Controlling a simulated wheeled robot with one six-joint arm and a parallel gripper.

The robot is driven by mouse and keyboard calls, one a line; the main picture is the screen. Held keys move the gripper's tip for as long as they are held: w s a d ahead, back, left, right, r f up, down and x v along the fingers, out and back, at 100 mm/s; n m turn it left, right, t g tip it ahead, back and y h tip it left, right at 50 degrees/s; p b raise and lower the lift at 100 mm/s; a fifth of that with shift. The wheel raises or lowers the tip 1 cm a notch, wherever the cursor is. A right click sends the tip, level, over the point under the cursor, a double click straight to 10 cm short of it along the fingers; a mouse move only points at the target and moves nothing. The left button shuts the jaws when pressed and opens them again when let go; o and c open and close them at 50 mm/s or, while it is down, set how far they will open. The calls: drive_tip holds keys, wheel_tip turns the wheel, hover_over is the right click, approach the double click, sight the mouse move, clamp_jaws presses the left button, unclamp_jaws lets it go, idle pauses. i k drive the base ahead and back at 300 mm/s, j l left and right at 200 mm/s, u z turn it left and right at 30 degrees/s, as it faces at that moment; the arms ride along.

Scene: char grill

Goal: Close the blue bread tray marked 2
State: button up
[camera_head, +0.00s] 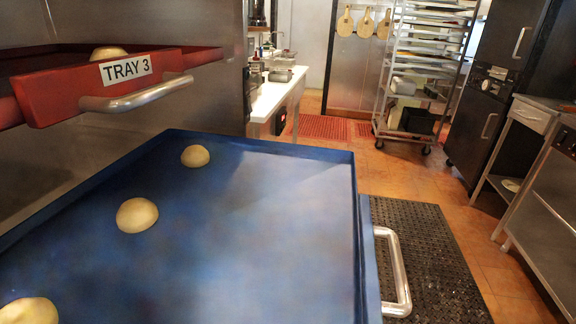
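The blue tray (265,215) is pulled out and fills the lower left of the view. Three pale dough balls show on it: one near the far edge (195,156), one at mid-left (137,215) and one cut off at the lower left corner (28,311). A silver handle (398,272) is on its right-hand front side. No number shows on the blue tray from here. The red tray labelled TRAY 3 (125,70) sits above it at the upper left. My gripper is not in view.
The red tray's silver handle (137,101) sticks out above the blue tray. A black floor mat (432,250) lies right of the blue tray. A wheeled rack (425,65) stands at the back, steel counters (545,190) at the right. The tiled floor between is clear.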

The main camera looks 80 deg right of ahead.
sight(265, 232)
drive_tip(key=z, duration=0.4)
drive_tip(key=k+z, duration=0.1)
drive_tip(key=z, duration=0.7)
drive_tip(key=k+z, duration=0.15)
drive_tip(key=z, duration=0.7)
drive_tip(key=k, duration=0.05)
